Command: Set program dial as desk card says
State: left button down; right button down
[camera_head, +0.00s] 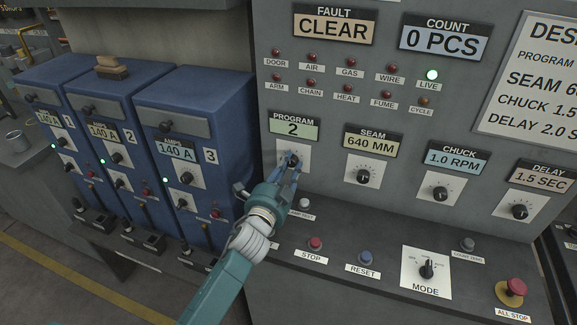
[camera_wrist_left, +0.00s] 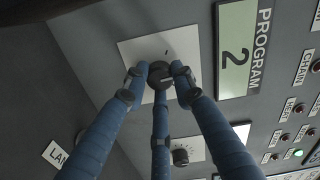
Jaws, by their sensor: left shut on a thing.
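The program dial (camera_head: 292,160) is a dark knob on a white plate, under the PROGRAM display (camera_head: 293,128), which reads 2. My left gripper (camera_head: 289,166) has its fingers closed around this dial. In the left wrist view the blue fingers (camera_wrist_left: 162,80) grip the dial (camera_wrist_left: 163,76) from its sides, and the display (camera_wrist_left: 236,52) also reads 2. The desk card (camera_head: 530,85) at the upper right is cut off by the picture edge. It shows a PROGRAM line whose value is out of view, then SEAM 6.., CHUCK 1.5 and DELAY 2.0 S. My right gripper is not in view.
The SEAM dial (camera_head: 364,176), CHUCK dial (camera_head: 440,193) and DELAY dial (camera_head: 520,212) sit to the right. Below them are the stop button (camera_head: 315,244), reset button (camera_head: 366,257), mode switch (camera_head: 427,268) and red all-stop (camera_head: 515,287). Blue power units (camera_head: 187,100) stand at left.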

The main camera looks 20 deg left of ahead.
pick_arm(q)
jog(key=shift+d+m, duration=0.2)
jog(key=shift+m, duration=2.1)
jog(key=c, duration=1.4)
grip_release()
jog(key=shift+d, duration=0.15)
jog(key=shift+c, duration=0.2)
jog(key=shift+s, duration=0.2)
jog(key=s, duration=1.1)
jog(key=shift+s+a, duration=0.25)
jog(key=shift+s, duration=0.1)
